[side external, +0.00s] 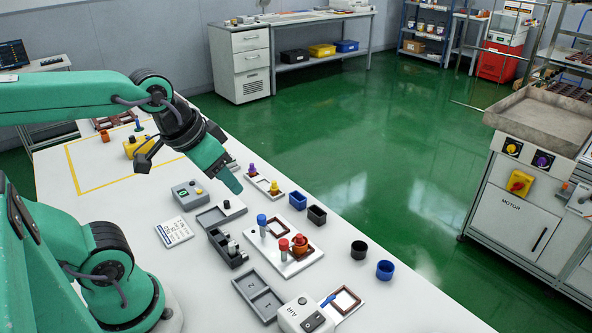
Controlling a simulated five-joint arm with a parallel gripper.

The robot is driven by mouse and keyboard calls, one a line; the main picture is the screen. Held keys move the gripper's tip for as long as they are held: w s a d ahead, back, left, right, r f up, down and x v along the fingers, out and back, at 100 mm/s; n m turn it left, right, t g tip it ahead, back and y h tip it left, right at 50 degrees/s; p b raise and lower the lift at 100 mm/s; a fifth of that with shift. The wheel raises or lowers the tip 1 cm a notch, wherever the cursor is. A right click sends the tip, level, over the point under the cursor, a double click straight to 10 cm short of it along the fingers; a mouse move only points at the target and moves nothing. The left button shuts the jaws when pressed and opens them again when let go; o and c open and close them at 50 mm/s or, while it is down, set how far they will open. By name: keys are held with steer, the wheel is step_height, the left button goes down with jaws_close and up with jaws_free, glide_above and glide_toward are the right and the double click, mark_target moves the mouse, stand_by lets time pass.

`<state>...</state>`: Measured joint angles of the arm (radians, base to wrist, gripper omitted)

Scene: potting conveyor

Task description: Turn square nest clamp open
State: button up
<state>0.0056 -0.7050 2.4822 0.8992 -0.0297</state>
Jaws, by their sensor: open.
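A pale plate (292,268) lies on the bench with brown square nests. A blue-capped post (262,221) stands beside the upper nest, which looks empty. A red-capped post (283,246) stands beside the lower nest, which holds an orange-red round part (300,241). Another brown square frame (346,300) with a small blue lever (328,300) sits beside the AIR box. I cannot tell for sure which is the square nest clamp. My gripper (234,185) is open, above the bench to the upper left of the plate, touching none of these; the gap between its fingers is hard to see.
A grey control box (190,194) and a dark tray (226,250) with grey cylinders are left of the plate. A grey two-part tray (258,297) and the AIR box (305,315) are below. Blue and black cups stand to the right. The yellow-outlined area (90,170) is mostly clear.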

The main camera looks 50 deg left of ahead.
steer(key=w+d+f+n+g, duration=0.2)
steer(key=w+f+n+g, duration=0.1)
steer(key=w+f, duration=0.25)
steer(key=n+g, duration=0.2)
glide_toward(284, 241)
steer(key=shift+s+a, duration=0.1)
steer(key=shift+w+f, duration=0.25)
steer(key=shift+f, duration=0.2)
steer(key=shift+f, duration=0.2)
steer(key=shift+f, duration=3.75)
steer(key=shift+c, duration=0.2)
jaws_close()
